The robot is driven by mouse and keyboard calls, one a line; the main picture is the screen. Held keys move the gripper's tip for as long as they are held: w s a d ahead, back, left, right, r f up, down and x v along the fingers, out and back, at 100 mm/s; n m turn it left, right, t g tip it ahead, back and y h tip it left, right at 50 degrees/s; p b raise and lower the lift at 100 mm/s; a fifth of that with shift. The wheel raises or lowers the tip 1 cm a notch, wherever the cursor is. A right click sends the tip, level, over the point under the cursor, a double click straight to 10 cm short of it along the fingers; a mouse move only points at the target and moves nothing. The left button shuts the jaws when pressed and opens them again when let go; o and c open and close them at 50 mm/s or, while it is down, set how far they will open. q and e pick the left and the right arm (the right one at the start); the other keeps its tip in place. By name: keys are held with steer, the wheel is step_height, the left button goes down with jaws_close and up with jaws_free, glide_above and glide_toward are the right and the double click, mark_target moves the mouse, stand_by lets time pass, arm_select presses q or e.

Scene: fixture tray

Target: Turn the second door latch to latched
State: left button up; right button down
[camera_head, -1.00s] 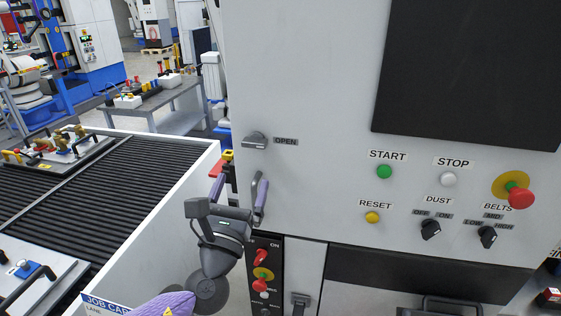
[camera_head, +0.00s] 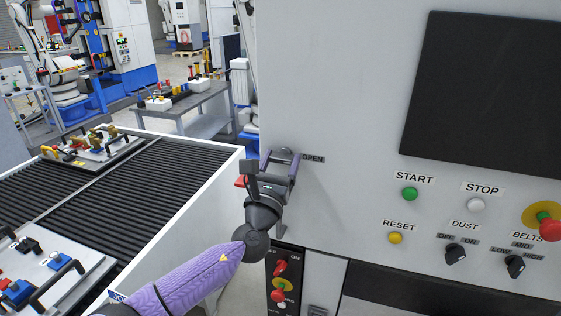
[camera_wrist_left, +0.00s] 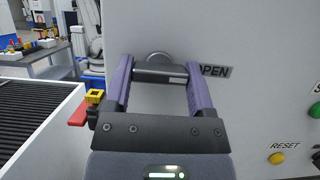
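A grey door latch (camera_head: 281,153) sits on the machine's pale front panel, left of an OPEN label (camera_head: 313,159). In the left wrist view its dark handle (camera_wrist_left: 160,75) lies level in front of a round grey boss. My left gripper (camera_head: 280,160) is at the latch, its two purple fingers spread wide, one at each end of the handle. In the left wrist view the fingers (camera_wrist_left: 160,77) stand either side of it, very near its ends. I cannot tell whether they touch it. My right gripper is not in view.
START (camera_head: 410,194), STOP (camera_head: 476,205) and RESET (camera_head: 395,238) buttons and two dark knobs are on the panel to the right. A roller conveyor (camera_head: 150,190) with a white side wall stands to the left. A switch strip (camera_head: 284,270) is below the latch.

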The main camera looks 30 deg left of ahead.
arm_select(q)
steer(key=c, duration=0.5)
steer(key=shift+c, duration=0.2)
steer(key=shift+n+y, duration=0.4)
steer(key=shift+n, duration=0.1)
steer(key=n+g+y, duration=0.1)
steer(key=n, duration=0.3)
steer(key=shift+d+y+b, duration=0.1)
steer(key=shift+y+b, duration=0.3)
steer(key=n+g+y, duration=0.1)
steer(key=n, duration=0.2)
steer(key=n+g+y, duration=0.1)
steer(key=n, duration=0.2)
steer(key=shift+n, duration=0.3)
steer(key=n+g, duration=0.1)
steer(key=n, duration=0.1)
steer(key=n+g+y+p, duration=0.1)
steer(key=n, duration=0.2)
steer(key=shift+r+y, duration=0.15)
steer(key=shift+y, duration=0.15)
steer(key=n+g+p, duration=0.2)
steer(key=n+p, duration=0.1)
steer(key=n, duration=0.2)
steer(key=shift+d+n, duration=0.1)
steer(key=shift+n, duration=0.3)
